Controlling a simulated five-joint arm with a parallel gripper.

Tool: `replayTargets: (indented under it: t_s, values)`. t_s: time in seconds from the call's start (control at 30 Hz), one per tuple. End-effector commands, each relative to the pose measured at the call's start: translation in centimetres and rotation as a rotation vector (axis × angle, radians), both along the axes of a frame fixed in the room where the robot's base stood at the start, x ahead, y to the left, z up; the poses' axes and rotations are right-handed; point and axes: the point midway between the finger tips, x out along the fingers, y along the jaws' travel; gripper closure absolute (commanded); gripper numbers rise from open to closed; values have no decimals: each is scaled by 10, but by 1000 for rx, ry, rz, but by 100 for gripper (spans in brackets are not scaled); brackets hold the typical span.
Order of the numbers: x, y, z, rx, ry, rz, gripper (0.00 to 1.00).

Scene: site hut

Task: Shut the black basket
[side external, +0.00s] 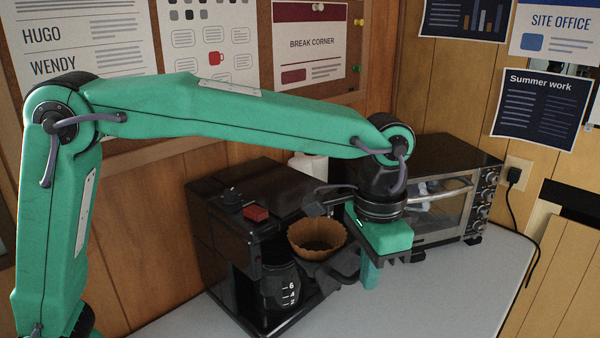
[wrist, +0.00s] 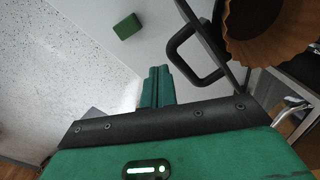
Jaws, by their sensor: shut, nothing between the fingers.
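The black basket (wrist: 208,32) is swung out from the front of the black coffee maker (side external: 215,238) and holds a brown paper filter (side external: 318,245). Its dark loop handle (side external: 346,266) points toward my gripper (side external: 369,275). In the wrist view the basket is at the upper right, with the filter (wrist: 268,30) inside and the handle just right of my gripper (wrist: 158,72). My gripper is shut and empty, fingers pointing down. It is beside the handle; I cannot tell whether they touch. My gripper's body partly hides the space behind it in the side view.
A glass carafe (side external: 280,287) stands in the coffee maker below the basket. A toaster oven (side external: 450,205) stands behind my gripper. A small green block (wrist: 127,26) lies on the pale counter (side external: 440,300). The counter to the right and front is clear.

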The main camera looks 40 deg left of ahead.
Motion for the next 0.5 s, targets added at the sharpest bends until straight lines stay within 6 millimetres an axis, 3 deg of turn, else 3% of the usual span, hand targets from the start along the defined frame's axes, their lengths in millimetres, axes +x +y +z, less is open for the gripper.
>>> replayTargets:
  t_s: [0.5]
  values:
    - [0,0,-16,0,0,0,100]
